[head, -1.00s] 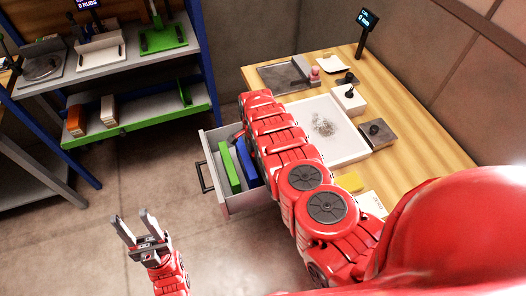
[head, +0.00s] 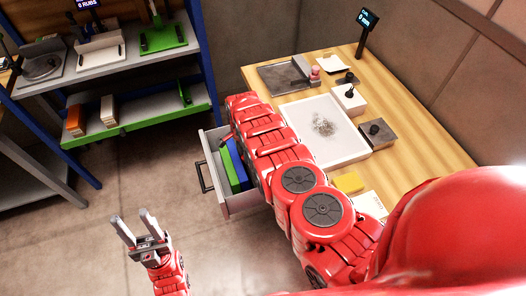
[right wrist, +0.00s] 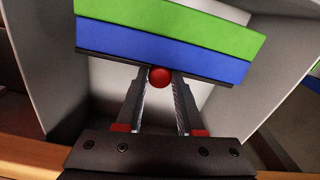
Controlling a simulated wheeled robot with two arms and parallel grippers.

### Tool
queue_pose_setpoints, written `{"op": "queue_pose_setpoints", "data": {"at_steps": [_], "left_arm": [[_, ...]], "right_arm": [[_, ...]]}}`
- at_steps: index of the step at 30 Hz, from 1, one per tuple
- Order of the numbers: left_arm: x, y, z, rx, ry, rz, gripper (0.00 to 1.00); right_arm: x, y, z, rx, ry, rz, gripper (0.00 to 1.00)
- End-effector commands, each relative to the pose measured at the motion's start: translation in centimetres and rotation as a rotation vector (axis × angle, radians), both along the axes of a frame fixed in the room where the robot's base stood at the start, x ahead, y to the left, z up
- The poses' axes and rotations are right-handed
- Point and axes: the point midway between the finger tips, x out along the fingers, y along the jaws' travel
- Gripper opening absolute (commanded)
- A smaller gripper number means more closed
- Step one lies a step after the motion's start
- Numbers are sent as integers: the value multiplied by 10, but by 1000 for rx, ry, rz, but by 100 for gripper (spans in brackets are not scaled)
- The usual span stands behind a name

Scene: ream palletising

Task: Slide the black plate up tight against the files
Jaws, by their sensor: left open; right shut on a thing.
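The open drawer (head: 212,182) holds a green file (head: 227,170) and a blue file (head: 239,166), standing side by side. In the right wrist view the green file (right wrist: 180,22) and blue file (right wrist: 165,46) touch each other. The black plate (right wrist: 108,59) shows as a thin dark edge along the blue file, with no visible gap. My right gripper (right wrist: 160,80) is shut on the plate's red knob (right wrist: 160,77). In the head view my arm hides that gripper and the plate. My left gripper (head: 133,217) is open and empty above the floor.
The wooden desk (head: 415,130) carries a white tray (head: 325,128), a grey tray (head: 285,76) and small stands. A shelf rack (head: 140,122) with files stands at the back left. Floor between rack and drawer is clear. The drawer's walls (right wrist: 50,80) enclose my right gripper.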

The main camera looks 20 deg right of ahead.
Motion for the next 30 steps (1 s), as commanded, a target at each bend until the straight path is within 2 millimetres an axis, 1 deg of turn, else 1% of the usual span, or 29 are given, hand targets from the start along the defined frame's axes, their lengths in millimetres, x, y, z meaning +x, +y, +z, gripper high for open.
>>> {"op": "queue_pose_setpoints", "data": {"at_steps": [30], "left_arm": [[0, 0, -9, 0, 0, 0, 50]], "right_arm": [[-2, 42, -1, 1, 0, 3, 0]]}}
